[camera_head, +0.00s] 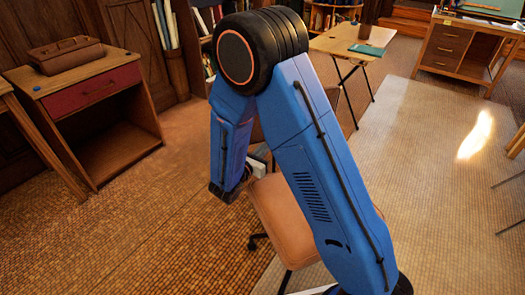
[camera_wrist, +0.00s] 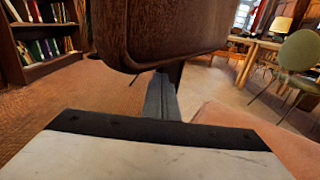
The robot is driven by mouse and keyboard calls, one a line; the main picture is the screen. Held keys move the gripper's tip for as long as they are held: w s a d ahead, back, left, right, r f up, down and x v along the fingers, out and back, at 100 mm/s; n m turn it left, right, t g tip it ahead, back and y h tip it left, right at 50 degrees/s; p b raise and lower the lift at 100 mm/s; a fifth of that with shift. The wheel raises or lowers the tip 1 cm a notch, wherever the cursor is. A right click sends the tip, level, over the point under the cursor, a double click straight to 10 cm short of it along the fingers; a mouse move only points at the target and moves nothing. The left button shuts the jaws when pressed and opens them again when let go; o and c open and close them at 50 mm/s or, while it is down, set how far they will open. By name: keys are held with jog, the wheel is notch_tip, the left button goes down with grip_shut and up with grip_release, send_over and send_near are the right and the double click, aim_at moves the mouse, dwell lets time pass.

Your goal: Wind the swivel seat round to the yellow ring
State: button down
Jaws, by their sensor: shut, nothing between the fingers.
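The swivel seat (camera_head: 283,222) is a chair with a tan padded seat, partly hidden behind my blue arm in the head view. Its seat edge also shows at the right of the wrist view (camera_wrist: 272,137). A dark brown panel, apparently the chair's backrest (camera_wrist: 165,28), fills the top middle of the wrist view. My gripper (camera_wrist: 162,90) is shut and empty, with its grey fingers pointing forward beneath the panel and beside the seat. I cannot tell whether the fingers touch the chair. In the head view my arm hides most of the gripper. I see no yellow ring.
A wooden cabinet with a red drawer (camera_head: 92,92) stands at left, with a brown case (camera_head: 66,54) on top. A small folding table (camera_head: 357,47) and a desk (camera_head: 452,50) stand behind. A bookshelf (camera_wrist: 42,38) is at left. The pale floor at right is largely clear.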

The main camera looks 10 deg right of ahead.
jog(key=shift+w+d, duration=0.4)
jog(key=shift+d, duration=0.1)
